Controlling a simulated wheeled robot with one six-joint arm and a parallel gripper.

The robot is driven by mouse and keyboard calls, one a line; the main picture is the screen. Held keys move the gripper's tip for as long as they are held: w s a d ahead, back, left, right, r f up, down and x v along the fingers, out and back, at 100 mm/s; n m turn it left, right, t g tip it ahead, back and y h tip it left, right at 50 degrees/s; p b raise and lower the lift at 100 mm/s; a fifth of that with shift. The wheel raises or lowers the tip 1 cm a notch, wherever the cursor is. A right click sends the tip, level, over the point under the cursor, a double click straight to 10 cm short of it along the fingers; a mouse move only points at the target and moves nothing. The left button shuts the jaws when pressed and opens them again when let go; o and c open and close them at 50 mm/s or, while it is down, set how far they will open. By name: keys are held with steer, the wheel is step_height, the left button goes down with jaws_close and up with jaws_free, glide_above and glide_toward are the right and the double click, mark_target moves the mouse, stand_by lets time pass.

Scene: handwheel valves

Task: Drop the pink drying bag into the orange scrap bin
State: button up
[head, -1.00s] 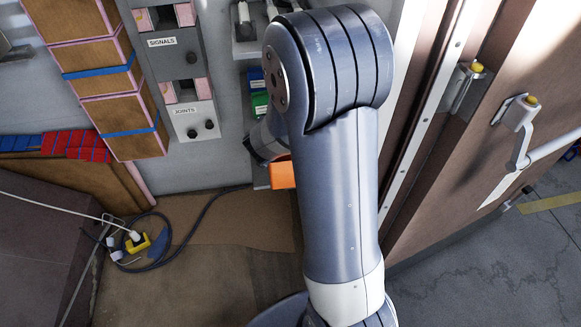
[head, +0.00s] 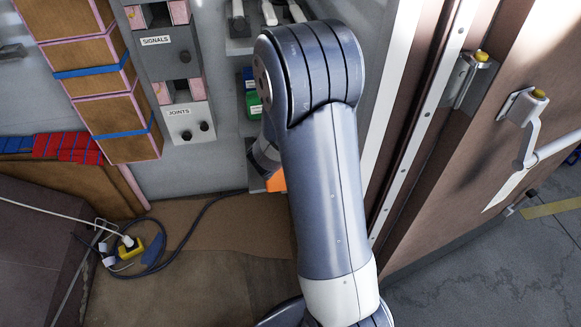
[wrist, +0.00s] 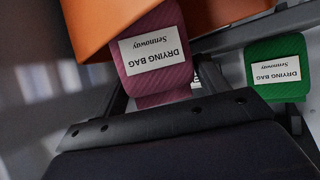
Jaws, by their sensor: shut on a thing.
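The pink drying bag (wrist: 152,55) is in the wrist view, with its white label upside down. My gripper (wrist: 165,86) is shut on it, with a dark finger on either side. The orange scrap bin (wrist: 105,24) shows at the top of the wrist view, left and right of the bag, and the bag overlaps it in the picture. I cannot tell whether the bag touches the bin or is over its opening. In the head view, a small part of the orange bin (head: 276,181) shows beside my arm, which hides my gripper and the bag.
A green drying bag (wrist: 278,66) is right of my gripper in the wrist view; a green item (head: 254,104) also shows on the wall rack in the head view. A brown door (head: 480,150) stands right of my arm. A cable with a yellow plug (head: 131,247) lies lower left.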

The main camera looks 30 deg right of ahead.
steer(key=o, duration=1.1)
steer(key=v, duration=1)
steer(key=shift+s+a+r, duration=0.15)
steer(key=shift+s+a, duration=0.05)
steer(key=shift+a, duration=0.1)
steer(key=x, duration=1)
steer(key=shift+w+d, duration=0.1)
steer(key=shift+d, duration=0.15)
steer(key=shift+w+r+p, duration=0.1)
steer(key=shift+r+p, duration=0.75)
steer(key=shift+r, duration=1.25)
